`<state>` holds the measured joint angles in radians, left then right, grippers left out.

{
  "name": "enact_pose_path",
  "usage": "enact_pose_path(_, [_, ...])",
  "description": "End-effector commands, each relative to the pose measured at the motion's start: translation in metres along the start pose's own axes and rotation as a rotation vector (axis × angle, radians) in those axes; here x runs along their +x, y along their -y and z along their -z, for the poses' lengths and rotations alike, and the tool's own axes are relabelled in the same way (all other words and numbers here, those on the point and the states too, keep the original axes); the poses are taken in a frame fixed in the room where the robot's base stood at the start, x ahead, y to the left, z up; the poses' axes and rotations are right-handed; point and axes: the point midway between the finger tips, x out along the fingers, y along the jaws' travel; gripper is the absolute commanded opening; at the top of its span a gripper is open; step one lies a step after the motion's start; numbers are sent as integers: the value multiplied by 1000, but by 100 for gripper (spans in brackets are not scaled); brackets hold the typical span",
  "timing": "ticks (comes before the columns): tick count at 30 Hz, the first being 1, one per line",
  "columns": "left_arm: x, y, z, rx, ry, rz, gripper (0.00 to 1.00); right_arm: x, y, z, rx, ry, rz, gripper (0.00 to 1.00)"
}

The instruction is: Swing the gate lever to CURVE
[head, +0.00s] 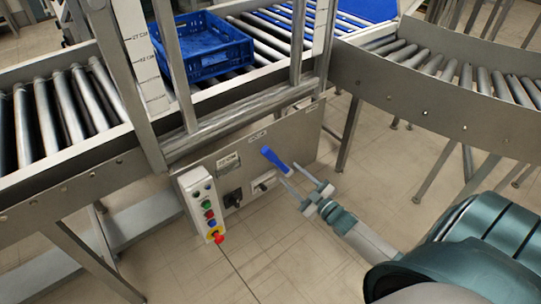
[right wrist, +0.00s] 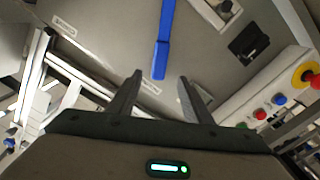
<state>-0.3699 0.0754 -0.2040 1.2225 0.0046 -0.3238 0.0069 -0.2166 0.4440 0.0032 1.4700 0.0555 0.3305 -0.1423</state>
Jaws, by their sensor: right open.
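The gate lever (head: 273,158) is a blue handle on the grey front panel below the conveyor, slanting down to the right in the head view. In the right wrist view the lever (right wrist: 163,40) hangs from the top, its free end in line with the gap between my fingertips. My right gripper (head: 290,173) is open at that free end; its fingers (right wrist: 160,76) lie to either side, with no contact visible. I cannot tell whether the lever end is fully between them. Small white labels (head: 258,135) on the panel are too small to read. My left gripper is not in view.
A control box (head: 201,204) with coloured buttons and a red emergency knob (head: 218,238) is left of the lever. A black switch (head: 232,198) sits on the panel. A blue crate (head: 212,48) stands on the rollers behind the metal frame. Floor in front is clear.

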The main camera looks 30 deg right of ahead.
Motion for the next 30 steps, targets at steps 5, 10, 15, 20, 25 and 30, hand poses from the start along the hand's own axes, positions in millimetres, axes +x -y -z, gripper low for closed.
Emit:
enact_pose_path(5, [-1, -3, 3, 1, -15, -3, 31, 31, -1, 1, 0, -2, -1, 45])
enact_pose_path(10, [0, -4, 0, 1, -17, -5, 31, 58, -1, 1, 0, -1, -1, 45])
enact_pose_path(15, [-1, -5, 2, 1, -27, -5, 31, 85, 0, 1, 0, -1, -1, 45])
enact_pose_path(20, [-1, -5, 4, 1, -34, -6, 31, 106, 0, 0, 0, 0, -1, 45])
enact_pose_path(25, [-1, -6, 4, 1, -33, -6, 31, 120, 0, 0, 0, 0, -1, 45])
enact_pose_path(30, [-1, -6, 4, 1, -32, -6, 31, 125, 0, 0, 0, 1, 0, 45])
